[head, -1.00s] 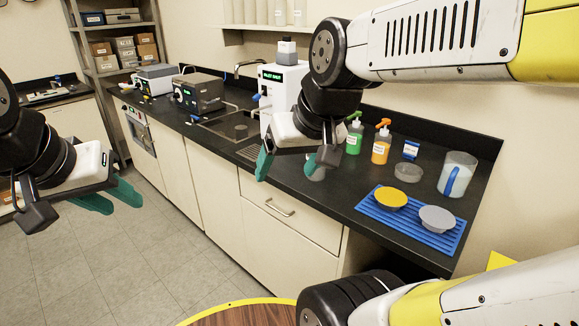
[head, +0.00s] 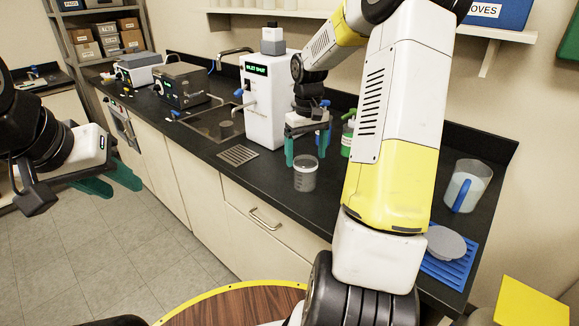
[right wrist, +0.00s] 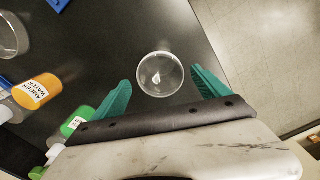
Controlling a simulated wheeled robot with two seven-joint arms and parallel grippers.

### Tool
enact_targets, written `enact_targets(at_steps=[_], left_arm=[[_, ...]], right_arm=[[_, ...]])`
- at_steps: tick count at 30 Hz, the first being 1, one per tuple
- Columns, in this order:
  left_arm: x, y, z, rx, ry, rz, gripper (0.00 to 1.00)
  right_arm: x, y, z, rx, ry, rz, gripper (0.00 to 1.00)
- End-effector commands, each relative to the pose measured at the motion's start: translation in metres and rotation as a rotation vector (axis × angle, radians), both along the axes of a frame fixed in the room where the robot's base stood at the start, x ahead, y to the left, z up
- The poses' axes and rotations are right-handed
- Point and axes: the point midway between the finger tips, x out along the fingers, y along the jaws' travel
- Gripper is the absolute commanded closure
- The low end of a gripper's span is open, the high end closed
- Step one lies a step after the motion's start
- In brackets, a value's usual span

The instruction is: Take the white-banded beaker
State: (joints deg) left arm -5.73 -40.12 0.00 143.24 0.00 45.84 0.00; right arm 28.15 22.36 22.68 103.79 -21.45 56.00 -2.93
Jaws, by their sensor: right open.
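A clear beaker (head: 305,178) stands upright on the black counter near its front edge. Whether it carries a white band is too small to tell. In the right wrist view the beaker (right wrist: 160,74) shows from above as a round rim, between and slightly beyond the fingertips. My right gripper (head: 307,150) is open, its green fingers pointing down just behind the beaker in the head view; it also shows in the right wrist view (right wrist: 164,84). It holds nothing. My left gripper (head: 112,181) is open and empty, over the floor at the left.
A white instrument (head: 264,110) with a green display stands left of my right gripper. A green bottle (head: 347,140) is close on its right. A pitcher (head: 467,186) and blue mat (head: 455,272) lie further right.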

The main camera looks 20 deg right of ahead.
Motion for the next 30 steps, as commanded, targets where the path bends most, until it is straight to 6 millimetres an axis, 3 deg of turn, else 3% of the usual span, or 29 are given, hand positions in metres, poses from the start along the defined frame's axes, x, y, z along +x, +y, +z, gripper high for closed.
enact_targets(at_steps=[18, 26, 27, 30], left_arm=[[0.000, 0.000, 0.000, 0.000, 0.000, 0.000, 0.64], [0.000, 0.000, 0.000, 0.000, 0.000, 0.000, 0.64], [0.000, 0.000, 0.000, 0.000, 0.000, 0.000, 0.64], [0.000, 0.000, 0.000, 0.000, 0.000, 0.000, 0.64]], right_arm=[[-0.001, 0.000, -0.076, 0.003, 0.005, 0.000, 0.14], [0.000, 0.000, -0.080, 0.002, 0.001, -0.001, 0.14], [0.000, 0.000, -0.080, 0.002, 0.001, -0.001, 0.16], [-0.001, 0.000, -0.079, 0.002, 0.001, -0.001, 0.36]])
